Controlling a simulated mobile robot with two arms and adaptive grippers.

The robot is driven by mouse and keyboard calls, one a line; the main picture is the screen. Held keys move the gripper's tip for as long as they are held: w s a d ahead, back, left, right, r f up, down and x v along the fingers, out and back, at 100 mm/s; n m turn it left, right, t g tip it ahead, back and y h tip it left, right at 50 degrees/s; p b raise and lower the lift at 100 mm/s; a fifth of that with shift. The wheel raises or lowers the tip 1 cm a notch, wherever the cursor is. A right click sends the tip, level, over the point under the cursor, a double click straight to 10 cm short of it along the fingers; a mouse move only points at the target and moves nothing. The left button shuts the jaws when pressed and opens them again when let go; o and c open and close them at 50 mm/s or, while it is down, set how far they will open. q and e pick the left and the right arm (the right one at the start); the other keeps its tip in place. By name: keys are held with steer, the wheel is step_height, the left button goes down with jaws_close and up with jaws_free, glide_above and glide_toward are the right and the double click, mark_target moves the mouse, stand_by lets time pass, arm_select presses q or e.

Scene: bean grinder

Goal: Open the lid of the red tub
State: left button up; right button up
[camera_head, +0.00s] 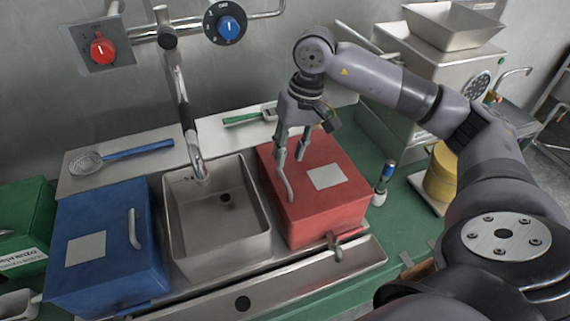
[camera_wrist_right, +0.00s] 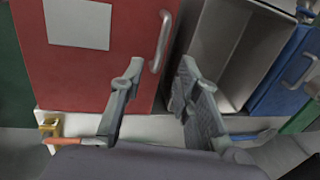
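The red tub (camera_head: 318,215) stands on the green counter just right of the sink, with its red lid shut. A pale square label (camera_head: 326,177) is on the lid, and a handle (camera_head: 286,186) is at the lid's left edge. My right gripper (camera_head: 291,163) points down over the lid near the handle, with its fingers apart. In the right wrist view, the red tub (camera_wrist_right: 105,95) and its handle (camera_wrist_right: 161,42) show ahead of my open right gripper (camera_wrist_right: 158,75). The handle lies beyond the fingertips, not clasped. My left gripper is not in view.
A metal sink (camera_head: 215,228) sits between the red tub and a blue tub (camera_head: 105,255). A green tub (camera_head: 25,230) is at the far left. A grinder (camera_head: 425,85) and a yellow container (camera_head: 440,172) stand to the right.

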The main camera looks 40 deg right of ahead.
mark_target(284, 176)
steer(key=f, duration=0.2)
steer(key=a+f+p, duration=0.1)
steer(key=f, duration=0.1)
steer(key=shift+f, duration=0.1)
steer(key=shift+w+f, duration=0.15)
steer(key=shift+f, duration=0.55)
jaws_close()
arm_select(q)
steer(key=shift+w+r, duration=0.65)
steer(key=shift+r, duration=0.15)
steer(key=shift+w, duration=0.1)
